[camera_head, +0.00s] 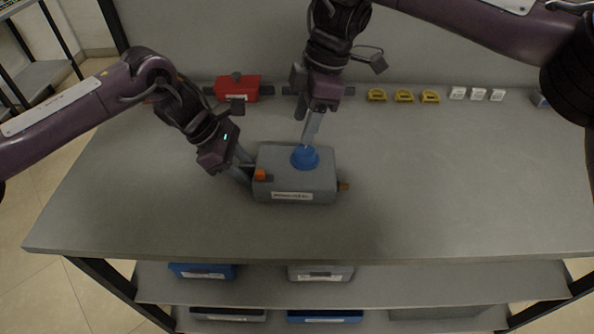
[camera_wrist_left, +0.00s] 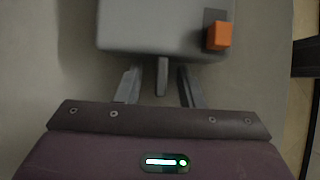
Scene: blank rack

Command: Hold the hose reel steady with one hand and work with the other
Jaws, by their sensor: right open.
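The hose reel is a grey box (camera_head: 295,183) with a white label on its front, sitting on the table. It has a blue knob (camera_head: 305,158) on top, an orange block (camera_head: 260,174) at its left end and a brass-coloured stub (camera_head: 343,186) at its right end. My left gripper (camera_head: 246,170) is at the left end. In the left wrist view its fingers (camera_wrist_left: 160,88) stand apart on either side of a grey handle (camera_wrist_left: 162,76) projecting from the box, with gaps visible. My right gripper (camera_head: 306,142) is open, pointing down at the blue knob; whether it touches is unclear.
A red box (camera_head: 238,88) stands at the back left. Yellow pieces (camera_head: 404,96) and white blocks (camera_head: 477,94) line the back right. Blue and grey bins (camera_head: 203,270) sit on shelves below. The table's right side is clear.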

